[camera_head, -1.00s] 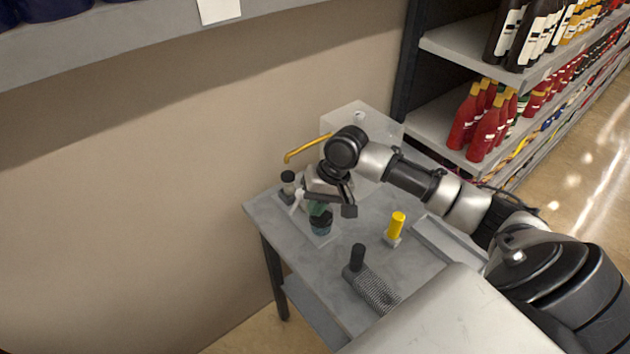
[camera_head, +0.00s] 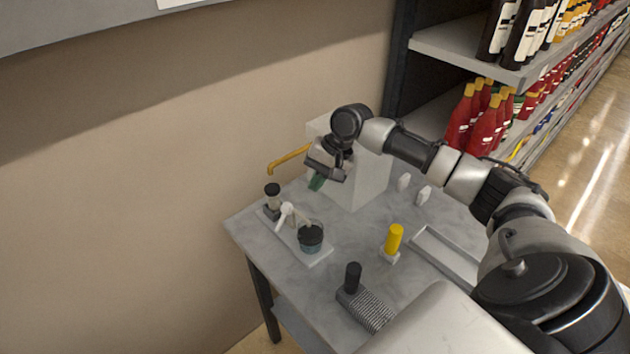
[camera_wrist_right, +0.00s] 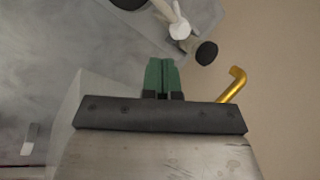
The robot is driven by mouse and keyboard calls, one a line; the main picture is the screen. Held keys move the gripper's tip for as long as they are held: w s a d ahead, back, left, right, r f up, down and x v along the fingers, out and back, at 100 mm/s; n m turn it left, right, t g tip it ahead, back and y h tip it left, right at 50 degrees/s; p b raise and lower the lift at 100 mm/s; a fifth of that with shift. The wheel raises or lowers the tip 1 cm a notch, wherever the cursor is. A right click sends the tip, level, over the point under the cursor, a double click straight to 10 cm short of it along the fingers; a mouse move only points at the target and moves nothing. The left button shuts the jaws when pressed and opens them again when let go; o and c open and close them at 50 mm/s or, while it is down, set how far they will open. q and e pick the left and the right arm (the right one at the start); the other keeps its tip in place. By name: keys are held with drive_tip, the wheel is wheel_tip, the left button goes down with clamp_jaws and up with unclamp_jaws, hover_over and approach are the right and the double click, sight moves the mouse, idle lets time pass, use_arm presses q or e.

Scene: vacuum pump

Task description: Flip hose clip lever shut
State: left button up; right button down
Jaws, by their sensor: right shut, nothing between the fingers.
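A small assembly on a light base plate (camera_head: 315,257) stands at the left of the table. It has a white lever-like part (camera_head: 287,212), a dark round pot (camera_head: 310,238) and a black-capped post (camera_head: 272,194). The white part also shows in the right wrist view (camera_wrist_right: 180,30). I cannot tell for sure which part is the hose clip lever or whether it is shut. My right gripper (camera_head: 317,183) is above and behind the assembly, apart from it. Its green fingers (camera_wrist_right: 162,75) are together and empty. My left gripper is not in view.
A pale box (camera_head: 362,185) with a yellow bent pipe (camera_head: 288,158) stands behind the gripper.

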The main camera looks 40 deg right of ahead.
sight(283, 218)
drive_tip(key=x, duration=0.6)
drive_tip(key=shift+w+p, duration=0.1)
drive_tip(key=shift+p, duration=0.3)
drive_tip(key=shift+a+f, duration=0.1)
drive_tip(key=shift+f, duration=0.2)
drive_tip(key=shift+a+f, duration=0.2)
drive_tip(key=shift+f, duration=0.1)
drive_tip(key=shift+w, duration=0.1)
drive_tip(key=shift+w+r, duration=0.1)
